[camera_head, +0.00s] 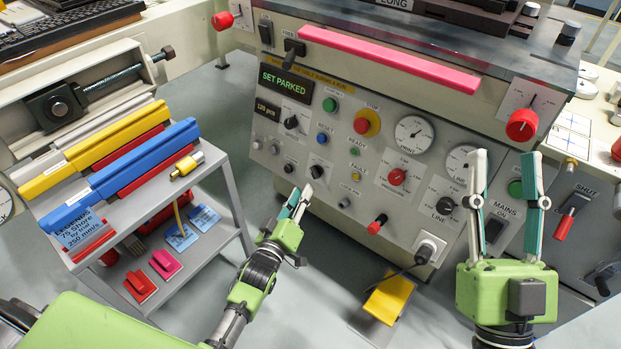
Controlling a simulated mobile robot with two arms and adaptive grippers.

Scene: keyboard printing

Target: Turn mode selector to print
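The grey machine panel (345,205) carries two black rotary knobs on its left half. One upper knob (291,122) is below the "SET PARKED" display, and one lower knob (317,171) is below the blue button. Their labels are too small to read, so I cannot tell which is the mode selector or where it points. My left gripper (302,190) is open and empty, in front of the panel's lower left, just below the lower knob. My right gripper (505,157) is open and empty, fingers pointing up, in front of the panel's right end.
A yellow and red stop button (367,122), a red knob (397,176), gauges and a LINE knob (445,205) crowd the panel. A pink bar (390,60) runs above. A shelf cart (225,200) with coloured squeegees stands left. A yellow pedal (388,300) lies below.

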